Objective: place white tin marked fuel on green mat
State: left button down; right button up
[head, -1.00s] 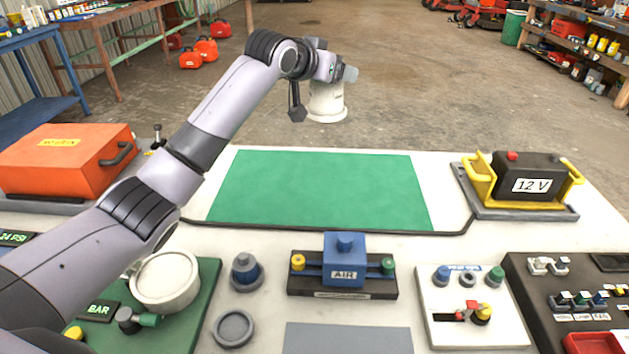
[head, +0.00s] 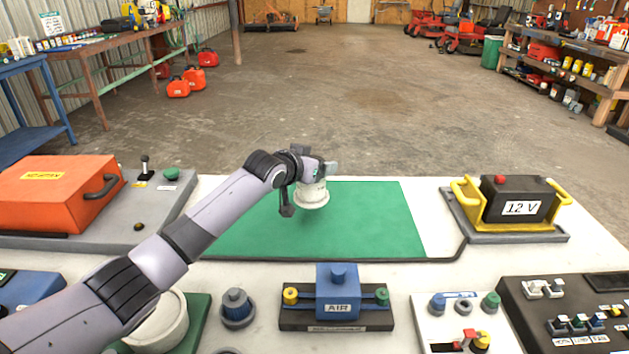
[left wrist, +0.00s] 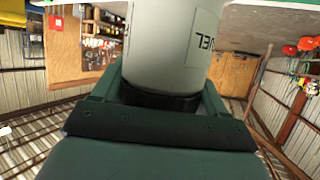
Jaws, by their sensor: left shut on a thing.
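The white tin (head: 311,195) is in my left gripper (head: 309,172), over the middle of the green mat (head: 370,222) in the head view. The tin looks upright, and I cannot tell whether its base touches the mat. In the left wrist view the white tin (left wrist: 172,45) fills the top middle between the fingers, with part of the word FUEL showing upside down. My left gripper (left wrist: 160,100) is shut on the tin. The mat lies flat on the white table, its left part behind my left arm. My right gripper is not in view.
An orange case (head: 55,193) is at the left. A blue AIR block (head: 338,292) and knob panels line the front. A dark cable runs along the mat's front edge.

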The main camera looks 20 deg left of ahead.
pick_arm(q)
jog(key=shift+f, duration=2.1)
jog(key=shift+f, duration=0.2)
jog(key=shift+c, duration=0.2)
grip_release()
jog(key=shift+f, duration=0.1)
